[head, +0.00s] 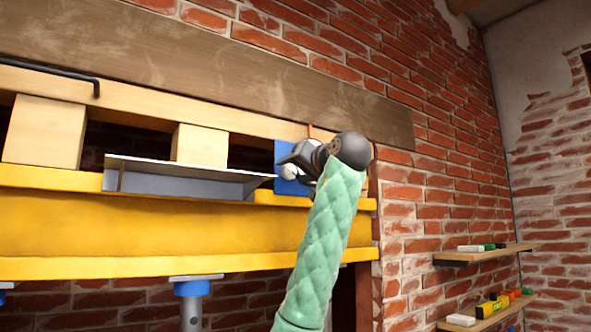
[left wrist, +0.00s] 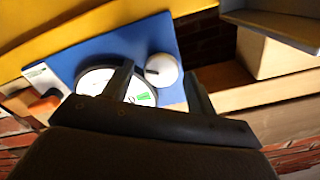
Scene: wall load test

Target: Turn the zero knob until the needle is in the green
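A blue panel (left wrist: 95,50) carries a round gauge with a white face (left wrist: 92,80) and a white zero knob (left wrist: 161,70) with a dark mark. A green patch (left wrist: 145,98) shows on the gauge face; I cannot make out the needle, and my gripper hides part of the dial. My left gripper (left wrist: 158,76) is open, its fingers apart on either side of the knob in the left wrist view, with gaps showing. In the head view the left gripper (head: 296,160) is in front of the blue panel (head: 290,187) and hides most of it. My right gripper is not in view.
A yellow beam (head: 150,230) runs below the panel. A grey metal tray (head: 185,180) juts out left of the gripper, close to it. Wooden blocks (head: 45,130) stand behind. Small shelves (head: 485,254) with several items are on the right wall.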

